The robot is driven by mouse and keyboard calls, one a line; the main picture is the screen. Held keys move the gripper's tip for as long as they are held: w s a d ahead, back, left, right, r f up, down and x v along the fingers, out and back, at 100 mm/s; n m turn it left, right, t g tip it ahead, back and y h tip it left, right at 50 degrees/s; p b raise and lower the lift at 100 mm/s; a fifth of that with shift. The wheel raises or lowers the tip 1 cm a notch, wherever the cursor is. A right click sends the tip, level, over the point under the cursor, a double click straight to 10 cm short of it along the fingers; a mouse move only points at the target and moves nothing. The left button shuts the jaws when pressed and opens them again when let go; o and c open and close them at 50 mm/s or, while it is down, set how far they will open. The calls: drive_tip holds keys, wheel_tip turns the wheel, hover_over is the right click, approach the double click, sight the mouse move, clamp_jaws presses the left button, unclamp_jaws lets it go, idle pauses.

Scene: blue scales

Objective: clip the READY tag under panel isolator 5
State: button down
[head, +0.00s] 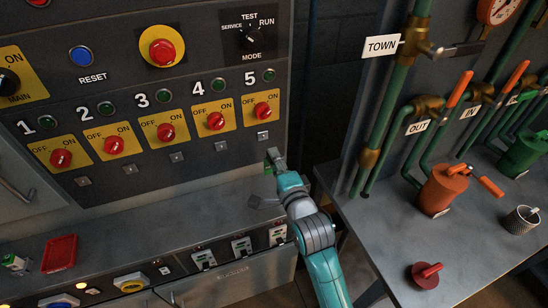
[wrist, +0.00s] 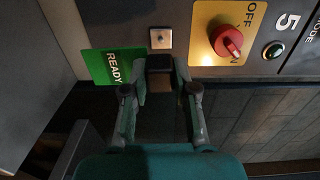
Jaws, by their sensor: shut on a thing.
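The panel isolator 5 (head: 262,110) is a red rotary knob on a yellow plate, on the upright grey panel. A small square metal clip plate (head: 263,136) sits below it. My gripper (head: 275,157) is just below and slightly right of that plate. In the wrist view, my gripper (wrist: 160,68) is shut on the green READY tag (wrist: 112,66), which sticks out to the left of the fingers. The clip plate (wrist: 160,38) is just beyond the fingertips, with a small gap showing. The isolator knob (wrist: 227,41) is to its right. The tag's gripped edge is hidden by the fingers.
Isolators 1 to 4 stand in a row to the left, each with a similar plate below. A ledge (head: 150,215) with a red tray (head: 60,253) runs under the panel. A bench with pipes and an orange lockout canister (head: 441,190) is to the right.

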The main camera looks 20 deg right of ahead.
sight(263, 137)
drive_tip(key=shift+w, duration=0.15)
drive_tip(key=shift+w, duration=2.75)
drive_tip(key=shift+w, duration=0.5)
idle(0.4)
drive_tip(key=c, duration=0.8)
unclamp_jaws()
drive_tip(key=shift+s, duration=0.1)
drive_tip(key=s, duration=1.1)
drive_tip(key=shift+s, duration=0.4)
